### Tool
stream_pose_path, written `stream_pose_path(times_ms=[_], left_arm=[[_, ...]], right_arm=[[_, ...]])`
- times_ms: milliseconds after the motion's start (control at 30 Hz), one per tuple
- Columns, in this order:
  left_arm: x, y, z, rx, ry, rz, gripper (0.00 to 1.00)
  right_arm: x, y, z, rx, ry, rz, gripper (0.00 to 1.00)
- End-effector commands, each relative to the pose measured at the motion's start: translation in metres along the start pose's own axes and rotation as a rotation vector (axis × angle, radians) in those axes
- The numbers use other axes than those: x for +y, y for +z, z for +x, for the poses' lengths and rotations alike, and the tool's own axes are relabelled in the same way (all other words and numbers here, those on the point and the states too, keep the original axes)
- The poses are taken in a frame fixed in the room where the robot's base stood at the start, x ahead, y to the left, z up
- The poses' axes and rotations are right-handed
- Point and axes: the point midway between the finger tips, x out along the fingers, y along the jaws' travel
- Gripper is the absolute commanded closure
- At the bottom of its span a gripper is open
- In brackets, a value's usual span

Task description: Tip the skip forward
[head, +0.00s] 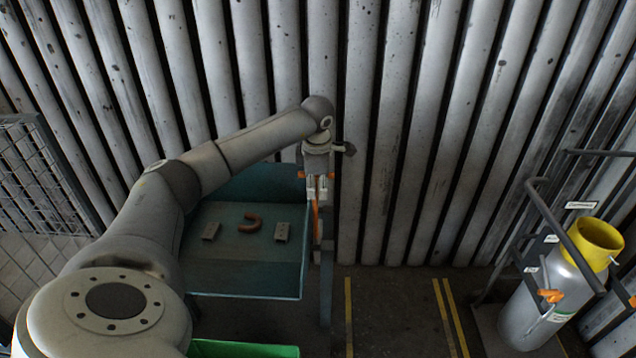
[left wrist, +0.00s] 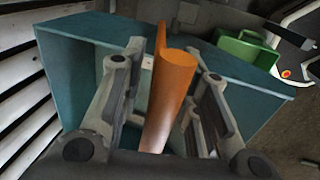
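The skip (head: 240,282) is a teal, open-topped bin in front of the corrugated wall in the head view. It shows level there. It also shows in the left wrist view (left wrist: 262,92), spreading behind the fingers. My left gripper (head: 317,190) points down at the skip's right side. An orange handle (head: 315,222) stands between its fingers. In the left wrist view the handle (left wrist: 168,105) lies between the two fingers, with dark space beside it on the left. I cannot tell whether both fingers touch it. My right gripper is not in view.
An orange horseshoe-shaped piece (head: 250,223) and two small grey blocks (head: 211,231) (head: 281,231) lie in the skip. A green box (head: 243,349) is at the bottom. A gas cylinder (head: 545,305) stands on a trolley at right. Yellow-lined floor (head: 390,310) between is clear.

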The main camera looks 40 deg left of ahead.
Motion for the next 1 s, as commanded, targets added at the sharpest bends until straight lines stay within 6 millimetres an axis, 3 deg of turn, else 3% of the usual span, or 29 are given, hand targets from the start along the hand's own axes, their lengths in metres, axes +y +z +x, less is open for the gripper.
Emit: stream_pose_path(times_ms=[100,267,533,1000], left_arm=[[0.000,0.000,0.003,0.000,0.000,0.000,0.70],[0.000,0.000,0.003,-0.001,0.000,0.000,0.70],[0.000,0.000,0.002,-0.001,0.001,0.000,1.00],[0.002,0.001,0.003,-0.003,0.017,0.000,1.00]], right_arm=[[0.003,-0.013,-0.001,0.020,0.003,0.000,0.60],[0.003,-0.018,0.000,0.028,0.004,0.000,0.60],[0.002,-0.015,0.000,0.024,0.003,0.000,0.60],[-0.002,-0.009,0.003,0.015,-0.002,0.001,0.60]])
